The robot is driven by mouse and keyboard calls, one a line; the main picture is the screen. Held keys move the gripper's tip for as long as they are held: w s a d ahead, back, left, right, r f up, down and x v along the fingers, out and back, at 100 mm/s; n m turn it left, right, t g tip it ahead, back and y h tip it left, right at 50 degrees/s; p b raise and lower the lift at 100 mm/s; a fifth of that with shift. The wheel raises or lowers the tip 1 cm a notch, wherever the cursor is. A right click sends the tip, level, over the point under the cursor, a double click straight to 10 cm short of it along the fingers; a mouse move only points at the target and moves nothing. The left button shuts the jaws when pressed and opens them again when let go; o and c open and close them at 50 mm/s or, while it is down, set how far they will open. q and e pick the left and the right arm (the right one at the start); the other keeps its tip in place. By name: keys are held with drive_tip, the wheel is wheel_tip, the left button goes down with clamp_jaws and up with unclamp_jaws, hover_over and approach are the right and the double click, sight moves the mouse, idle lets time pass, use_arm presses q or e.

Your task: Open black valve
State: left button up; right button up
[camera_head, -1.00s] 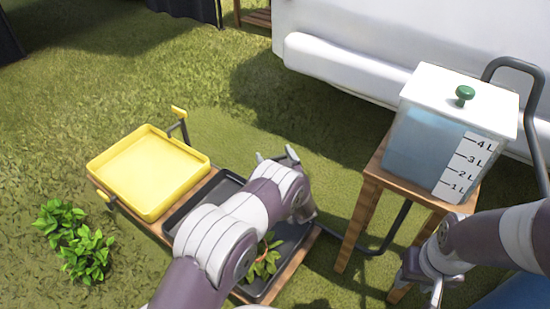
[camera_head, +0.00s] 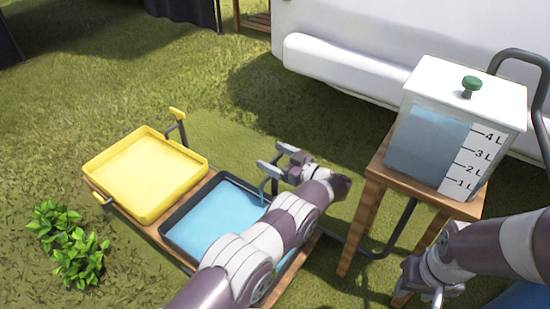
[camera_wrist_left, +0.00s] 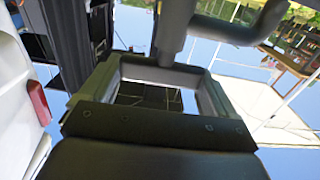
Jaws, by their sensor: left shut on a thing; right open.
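My left gripper (camera_head: 273,158) is shut at the back right edge of the black tray (camera_head: 168,232). The black valve is hard to make out there in the head view. In the left wrist view a dark bent pipe piece (camera_wrist_left: 232,28), apparently part of the valve, lies at the jaws. Blue water (camera_head: 222,215) covers the visible part of the black tray, and a thin stream appears below my left gripper. My left arm hides the tray's front right part. My right gripper (camera_head: 428,293) is open and empty, low at the right.
A yellow tray (camera_head: 147,178) with a yellow valve handle (camera_head: 177,114) stands left of the black tray. A water tank (camera_head: 430,145) with a green knob (camera_head: 471,84) stands on a wooden stand (camera_head: 364,220). A green plant (camera_head: 75,245) grows in the grass at the left.

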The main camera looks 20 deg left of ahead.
idle(0.4)
use_arm(q)
drive_tip(key=o, duration=0.8)
